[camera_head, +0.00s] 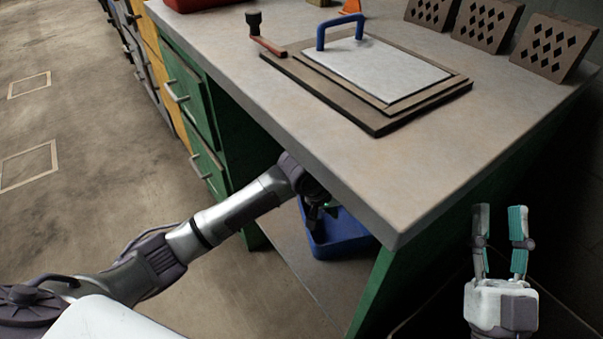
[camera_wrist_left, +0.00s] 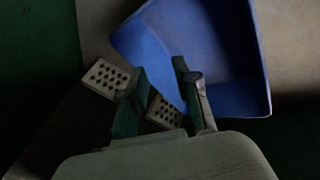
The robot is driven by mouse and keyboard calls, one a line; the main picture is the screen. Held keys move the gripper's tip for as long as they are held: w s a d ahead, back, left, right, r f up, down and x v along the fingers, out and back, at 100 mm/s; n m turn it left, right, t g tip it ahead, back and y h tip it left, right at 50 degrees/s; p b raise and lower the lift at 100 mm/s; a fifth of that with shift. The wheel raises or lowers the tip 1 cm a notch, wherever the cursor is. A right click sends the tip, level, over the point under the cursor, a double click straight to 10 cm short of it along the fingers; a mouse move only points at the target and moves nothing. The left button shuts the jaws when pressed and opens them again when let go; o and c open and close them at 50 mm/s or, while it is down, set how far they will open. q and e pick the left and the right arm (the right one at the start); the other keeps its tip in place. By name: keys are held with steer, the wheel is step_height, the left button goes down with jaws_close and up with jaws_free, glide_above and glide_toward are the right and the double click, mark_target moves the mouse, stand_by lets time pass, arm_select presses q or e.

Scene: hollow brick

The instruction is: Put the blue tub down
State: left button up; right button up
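The blue tub (camera_head: 340,238) stands low under the worktop, inside the green bench, partly hidden by my left gripper and the worktop edge. In the left wrist view the tub (camera_wrist_left: 205,45) fills the upper right, its near edge running slantwise behind the fingers. My left gripper (camera_head: 318,215) is at the tub's left side. In the wrist view its fingers (camera_wrist_left: 158,85) stand apart with a gap between them; I cannot tell whether either touches the tub. My right gripper (camera_head: 500,210) is open and empty at the lower right, fingers pointing up.
Two perforated bricks (camera_wrist_left: 105,78) show beside the tub in the wrist view. The worktop (camera_head: 400,195) overhangs my left arm. On it are a framed board (camera_head: 380,70) with a blue handle (camera_head: 340,30) and perforated bricks (camera_head: 553,45). Green drawers (camera_head: 190,100) stand left of the opening.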

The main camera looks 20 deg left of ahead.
arm_select(q)
steer(key=d+r+m+t+h, duration=0.1)
steer(key=d, duration=0.1)
steer(key=s+d+r+t+h, duration=0.1)
steer(key=d+r+t, duration=0.1)
steer(key=s+d+r+m+t+h, duration=0.1)
steer(key=d, duration=0.1)
steer(key=shift+s+d+r+m+t, duration=0.1)
steer(key=shift+d+r+m+t, duration=0.1)
steer(key=shift+d+m+t, duration=0.1)
steer(key=s+a+r+m+t, duration=0.1)
steer(key=s+a+r+t, duration=0.2)
steer(key=r, duration=0.4)
steer(key=s+a+r+m+t, duration=0.1)
steer(key=s+a+r+t, duration=0.3)
steer(key=s+r+t, duration=0.2)
steer(key=s+a+r+m+t+y, duration=0.1)
steer(key=s+a+r+t, duration=0.2)
steer(key=r, duration=0.7)
steer(key=s+t, duration=0.2)
steer(key=t, duration=0.1)
steer(key=shift+s+a+m, duration=0.15)
steer(key=shift+a+m, duration=0.05)
steer(key=shift+m, duration=0.1)
